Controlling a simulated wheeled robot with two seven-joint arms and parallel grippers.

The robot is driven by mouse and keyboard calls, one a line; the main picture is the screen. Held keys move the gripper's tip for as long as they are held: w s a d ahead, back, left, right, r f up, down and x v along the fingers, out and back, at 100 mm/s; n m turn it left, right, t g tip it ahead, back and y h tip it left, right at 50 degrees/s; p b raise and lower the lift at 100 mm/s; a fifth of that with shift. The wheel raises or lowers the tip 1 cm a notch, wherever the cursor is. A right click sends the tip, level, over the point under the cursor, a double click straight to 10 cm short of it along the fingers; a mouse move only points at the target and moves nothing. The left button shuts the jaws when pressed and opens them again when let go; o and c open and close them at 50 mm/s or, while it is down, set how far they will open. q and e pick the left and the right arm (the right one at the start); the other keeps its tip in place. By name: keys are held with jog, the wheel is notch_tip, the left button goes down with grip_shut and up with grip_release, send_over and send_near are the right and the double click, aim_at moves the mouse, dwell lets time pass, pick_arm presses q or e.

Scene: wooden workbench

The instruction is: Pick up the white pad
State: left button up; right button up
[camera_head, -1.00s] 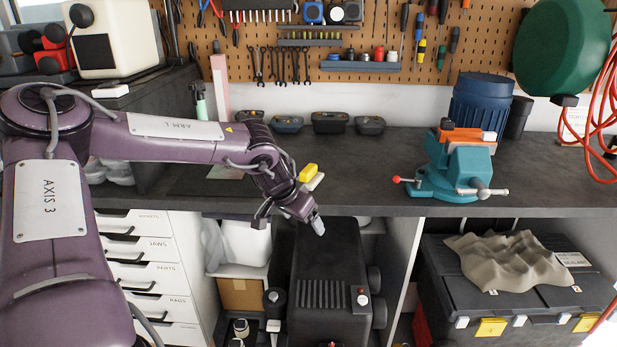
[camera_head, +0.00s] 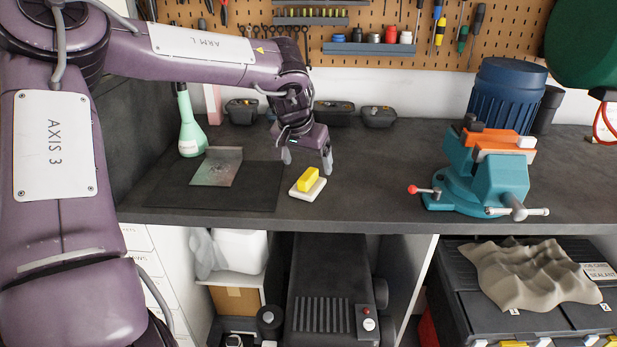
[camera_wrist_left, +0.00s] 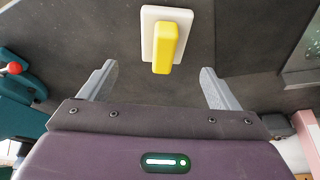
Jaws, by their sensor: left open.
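The white pad (camera_head: 299,190) lies flat on the dark workbench near its front edge, with a yellow block (camera_head: 308,179) on top as its grip. It also shows in the left wrist view, where the pad (camera_wrist_left: 148,34) and its yellow block (camera_wrist_left: 166,46) lie beyond the fingertips, between their lines. My left gripper (camera_head: 307,164) is open and empty, fingers pointing down, just behind and above the pad, apart from it. Its two grey fingers also show in the left wrist view (camera_wrist_left: 156,80). My right gripper is not in view.
A dark mat (camera_head: 160,190) with a metal plate (camera_head: 217,168) lies left of the pad. A green bottle (camera_head: 190,130) stands behind it. Small bins (camera_head: 333,112) line the back. A teal vise (camera_head: 490,182) stands at right. The bench between pad and vise is clear.

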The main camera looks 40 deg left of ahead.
aim_at(307, 175)
pick_arm(q)
jog(key=shift+f, duration=0.5)
jog(key=shift+w+f+p, duration=0.15)
jog(key=shift+f+p, duration=0.3)
jog(key=shift+f, duration=0.25)
jog(key=x, duration=0.2)
jog(key=p+x, duration=0.1)
jog(key=shift+w+a+f, duration=0.1)
jog(key=shift+a+f, duration=0.25)
jog(key=shift+w+f, duration=0.1)
jog(key=shift+f, duration=0.15)
jog(key=shift+c, duration=0.2)
jog(key=c, duration=1.1)
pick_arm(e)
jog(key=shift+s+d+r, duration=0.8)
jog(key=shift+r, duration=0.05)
